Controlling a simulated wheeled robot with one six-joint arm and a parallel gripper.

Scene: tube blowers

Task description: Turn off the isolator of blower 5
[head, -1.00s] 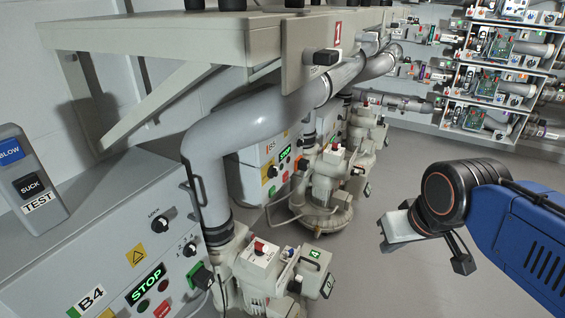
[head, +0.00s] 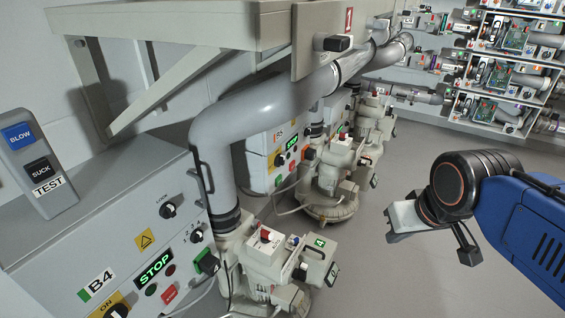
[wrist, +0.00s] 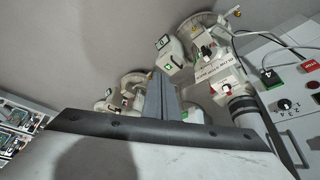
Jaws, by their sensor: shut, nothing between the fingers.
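Blower 5's cabinet (head: 257,150), with a small B5 label, stands behind the B4 cabinet in the head view. A yellow plate with a dark knob (head: 275,160) is on its front; its setting is too small to read. Beside it stands a cream blower unit (head: 335,170) with a red knob on a white box (head: 342,139). I cannot tell which of these knobs is the isolator. My gripper (head: 392,220) is shut and empty, in open air to the right of the blowers. Its fingers (wrist: 162,97) also show in the wrist view.
The nearer B4 cabinet (head: 150,235) and its blower (head: 265,265) fill the lower left. A grey pipe (head: 245,105) and a shelf (head: 200,35) overhang. Clear floor (head: 400,280) lies right of the blowers. Racks (head: 500,75) stand at the back right.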

